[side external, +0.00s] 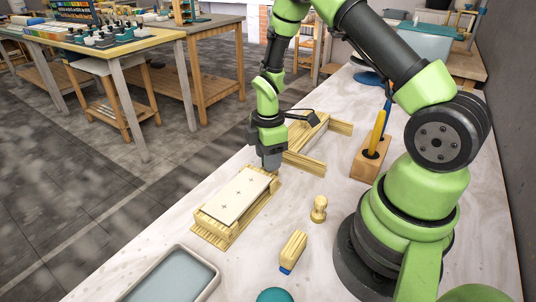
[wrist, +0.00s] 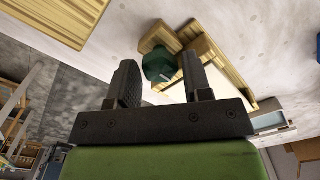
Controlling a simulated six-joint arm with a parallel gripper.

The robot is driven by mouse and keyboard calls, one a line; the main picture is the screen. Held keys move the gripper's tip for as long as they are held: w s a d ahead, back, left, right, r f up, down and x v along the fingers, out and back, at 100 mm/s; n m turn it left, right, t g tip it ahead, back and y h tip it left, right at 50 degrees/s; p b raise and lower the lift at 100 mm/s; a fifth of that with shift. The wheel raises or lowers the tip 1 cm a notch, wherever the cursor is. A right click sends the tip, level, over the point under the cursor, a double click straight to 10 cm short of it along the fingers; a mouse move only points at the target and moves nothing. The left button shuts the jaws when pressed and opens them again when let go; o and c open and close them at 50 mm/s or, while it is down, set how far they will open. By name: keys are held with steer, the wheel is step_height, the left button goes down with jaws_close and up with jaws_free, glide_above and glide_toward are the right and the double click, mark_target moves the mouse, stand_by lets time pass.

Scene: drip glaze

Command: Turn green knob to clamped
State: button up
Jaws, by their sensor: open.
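The green knob (wrist: 160,65) shows in the wrist view, dark green with a small pale mark near its lower right edge. It sits at the end of a wooden frame (wrist: 243,107). My gripper (wrist: 160,72) is open, one finger on each side of the knob in the picture; I cannot tell whether either finger touches it. In the side external view my gripper (side external: 271,163) is low over the far end of a wooden frame (side external: 222,234) holding a pale board (side external: 240,196) with small cross marks. The knob is hidden there, and no clamped marking is readable.
A second wooden frame (side external: 305,164) lies behind my gripper. A small wooden stamp (side external: 319,209), a blue-tipped wooden block (side external: 293,252), a grey tray (side external: 172,276) and a tool holder (side external: 371,158) stand around the pale table. The table between frame and stamp is clear.

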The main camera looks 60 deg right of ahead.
steer(key=c, duration=0.6)
steer(key=shift+c, duration=0.2)
steer(key=m, duration=0.4)
steer(key=shift+m, duration=0.3)
steer(key=m, duration=0.9)
steer(key=shift+m, duration=2.2)
steer(key=shift+w, duration=0.1)
